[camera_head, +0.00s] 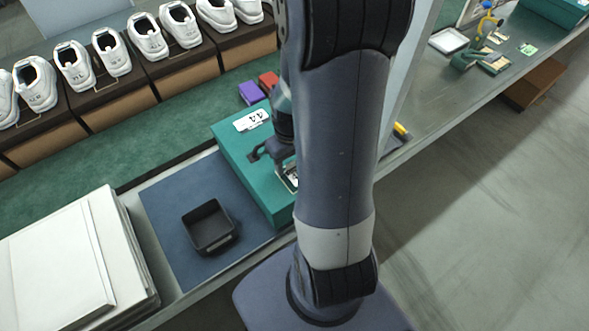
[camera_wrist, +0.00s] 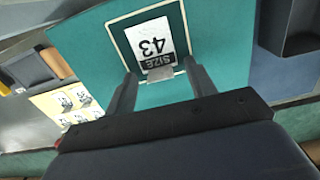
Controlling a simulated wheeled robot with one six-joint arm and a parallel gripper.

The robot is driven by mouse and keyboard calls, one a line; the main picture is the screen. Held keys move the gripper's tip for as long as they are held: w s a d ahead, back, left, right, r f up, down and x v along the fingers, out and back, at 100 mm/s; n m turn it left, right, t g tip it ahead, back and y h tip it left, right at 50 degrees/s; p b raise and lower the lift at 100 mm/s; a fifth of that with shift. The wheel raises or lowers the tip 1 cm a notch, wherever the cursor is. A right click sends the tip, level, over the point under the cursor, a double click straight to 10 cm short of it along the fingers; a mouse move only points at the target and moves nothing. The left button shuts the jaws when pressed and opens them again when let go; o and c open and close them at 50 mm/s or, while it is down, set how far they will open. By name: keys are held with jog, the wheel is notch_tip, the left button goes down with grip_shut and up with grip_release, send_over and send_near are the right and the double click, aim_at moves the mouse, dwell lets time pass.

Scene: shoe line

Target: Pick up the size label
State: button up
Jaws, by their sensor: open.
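A white size label (camera_wrist: 150,40) with a black SIZE strip and the number 43 lies in a dark-framed rectangle on the teal box (camera_wrist: 95,45) in the wrist view. My gripper (camera_wrist: 160,70) is open and empty, with its fingers on either side of the label's near edge. I cannot tell whether they touch the box. In the head view, my arm hides much of the gripper over the teal box (camera_head: 235,150). A white label marked 44 (camera_head: 252,120) shows on that box's far part.
A black tray (camera_head: 208,228) sits on the blue mat (camera_head: 165,205) beside the box. A yellow sheet with several labels (camera_wrist: 68,103) lies on the other side in the wrist view. White shoes (camera_head: 110,50) stand in a row behind.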

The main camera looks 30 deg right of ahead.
aim_at(291, 163)
jog(key=shift+c, duration=0.4)
jog(key=c, duration=1)
jog(key=shift+o, duration=0.2)
notch_tip(291, 163, up, 10)
